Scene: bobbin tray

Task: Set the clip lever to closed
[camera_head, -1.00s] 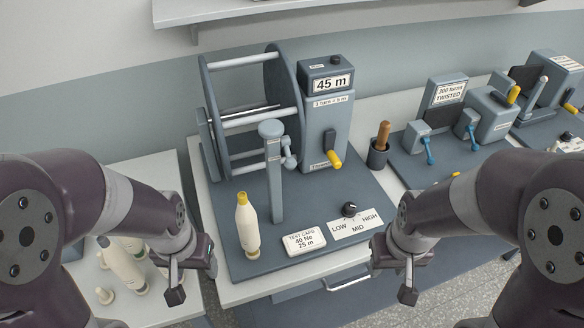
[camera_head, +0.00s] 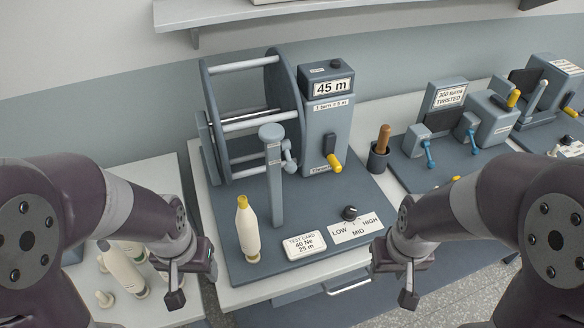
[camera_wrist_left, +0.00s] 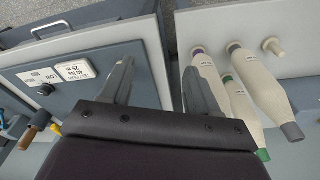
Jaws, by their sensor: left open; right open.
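No part is labelled as the clip lever. Two small blue levers (camera_head: 430,152) and (camera_head: 473,137) hang from the grey clamp blocks of the twist tester (camera_head: 492,118) at the right. The reel stand has a small grey knobbed part (camera_head: 289,160) beside its post (camera_head: 273,180). I cannot tell which of these is the clip lever. My left gripper (camera_head: 193,283) is open and empty at the tray's left front. The left wrist view shows its spread fingers (camera_wrist_left: 157,90). My right gripper (camera_head: 392,277) is open and empty at the tray's right front. Neither touches a lever.
A cream cone (camera_head: 248,230), test card (camera_head: 304,244) and speed knob (camera_head: 350,212) stand on the reel's base. The counter unit (camera_head: 325,120) has a yellow-handled crank (camera_head: 334,163). A wooden-handled tool (camera_head: 383,138) stands in a cup.

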